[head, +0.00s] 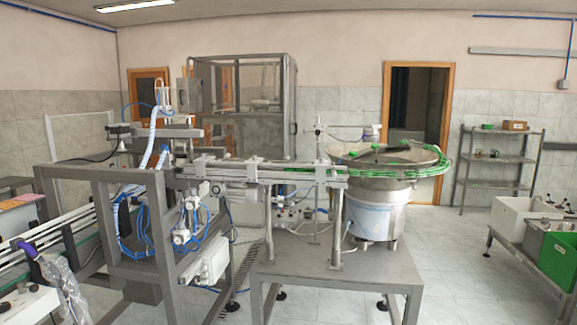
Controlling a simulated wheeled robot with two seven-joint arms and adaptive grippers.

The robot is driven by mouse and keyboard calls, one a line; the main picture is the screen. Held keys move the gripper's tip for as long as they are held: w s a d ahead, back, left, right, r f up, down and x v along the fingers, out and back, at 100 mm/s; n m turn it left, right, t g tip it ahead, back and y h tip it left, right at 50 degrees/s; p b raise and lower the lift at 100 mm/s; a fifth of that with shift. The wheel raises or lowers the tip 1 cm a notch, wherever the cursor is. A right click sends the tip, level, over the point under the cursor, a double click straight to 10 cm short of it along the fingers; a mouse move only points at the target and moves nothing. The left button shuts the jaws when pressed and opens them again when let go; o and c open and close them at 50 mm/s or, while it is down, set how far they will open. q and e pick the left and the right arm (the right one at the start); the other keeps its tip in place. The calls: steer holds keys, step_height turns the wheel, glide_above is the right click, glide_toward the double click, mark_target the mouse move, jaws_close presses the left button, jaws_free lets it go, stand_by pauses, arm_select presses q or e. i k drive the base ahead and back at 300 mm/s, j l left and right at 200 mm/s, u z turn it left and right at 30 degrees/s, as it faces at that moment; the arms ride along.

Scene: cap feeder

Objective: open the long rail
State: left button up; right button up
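A long rail (262,172) runs level across the middle of the head view, from the grey machine frame on the left to the bowl feeder on the right. It is a pale metal track with several clamp blocks along it. I cannot tell from here whether it is open or closed. The round bowl feeder (372,192) has a green-edged top and a steel drum, and its bowl meets the right end of the rail. Neither of my grippers is in view, and nothing of my arms is seen near the rail.
A grey steel table (350,267) carries the feeder. The machine frame (110,230) with blue hoses and a conveyor (60,237) fill the left. A shelf (492,160), a white bin (520,215) and a green bin (557,258) stand right. Tiled floor (450,260) is clear between.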

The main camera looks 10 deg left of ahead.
mark_target(287, 157)
steer(key=i+j+u, duration=0.25)
steer(key=i, duration=0.25)
steer(key=i+u, duration=0.2)
steer(key=i, duration=0.35)
steer(key=j, duration=0.1)
